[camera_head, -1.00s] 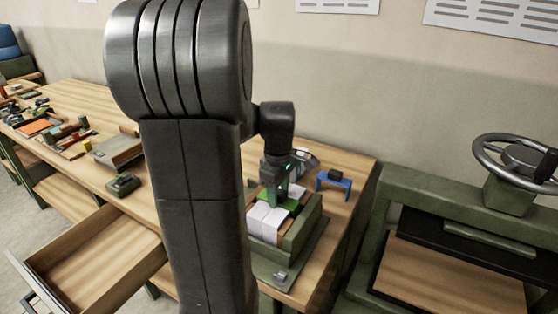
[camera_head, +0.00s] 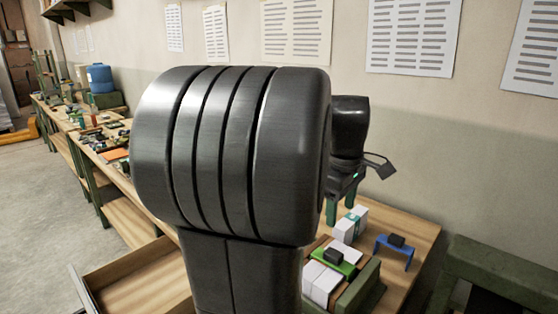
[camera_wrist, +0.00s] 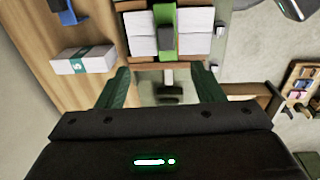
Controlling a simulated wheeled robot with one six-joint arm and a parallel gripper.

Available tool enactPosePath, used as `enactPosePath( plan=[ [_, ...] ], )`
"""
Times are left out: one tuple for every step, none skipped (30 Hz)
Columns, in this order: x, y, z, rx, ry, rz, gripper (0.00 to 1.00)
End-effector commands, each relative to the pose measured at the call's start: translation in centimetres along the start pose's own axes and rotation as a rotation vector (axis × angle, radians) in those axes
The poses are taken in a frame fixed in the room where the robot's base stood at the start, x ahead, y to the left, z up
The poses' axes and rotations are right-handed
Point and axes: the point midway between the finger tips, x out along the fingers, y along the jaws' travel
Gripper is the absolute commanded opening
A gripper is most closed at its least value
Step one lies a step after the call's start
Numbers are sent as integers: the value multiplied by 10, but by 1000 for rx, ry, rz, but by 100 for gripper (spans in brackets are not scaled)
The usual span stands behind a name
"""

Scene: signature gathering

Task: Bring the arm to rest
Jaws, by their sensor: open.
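My gripper (camera_head: 341,205) is open, with its two green fingers pointing down and nothing between them. It is raised above the bench, near a white bundle with a teal band (camera_head: 349,225). In the wrist view the spread fingers (camera_wrist: 163,72) are in front of the green holder with white paper stacks (camera_wrist: 199,20). A green strip with a black block (camera_head: 333,256) lies across the stacks. My dark arm hides much of the middle of the head view.
A blue stand (camera_head: 396,250) with a black block stands right of the bundle. An open drawer (camera_head: 130,280) juts out at lower left. A green frame (camera_head: 490,270) stands at right. The long bench at left holds many small items. Printed sheets hang on the wall.

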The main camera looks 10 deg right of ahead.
Motion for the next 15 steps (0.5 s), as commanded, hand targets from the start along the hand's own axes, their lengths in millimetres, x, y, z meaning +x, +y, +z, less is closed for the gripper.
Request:
enactPosePath(
  plan=[
    [0,0,0,0,0,0,61],
    [0,0,0,0,0,0,61],
    [0,0,0,0,0,0,61],
    [1,0,0,0,0,0,61],
    [2,0,0,0,-1,-1,61],
    [4,0,0,0,-1,-2,61],
    [6,0,0,0,-2,-4,61],
    [9,0,0,0,-2,-5,61],
    [13,0,0,0,-3,-7,61],
    [18,-1,0,1,-4,-10,61],
    [22,-1,0,1,-6,-13,61],
    [29,-1,0,1,-6,-16,61],
    [35,-2,0,1,-8,-20,61],
    [41,-2,0,1,-9,-22,61],
    [49,-2,0,2,-10,-26,61]
  ],
)
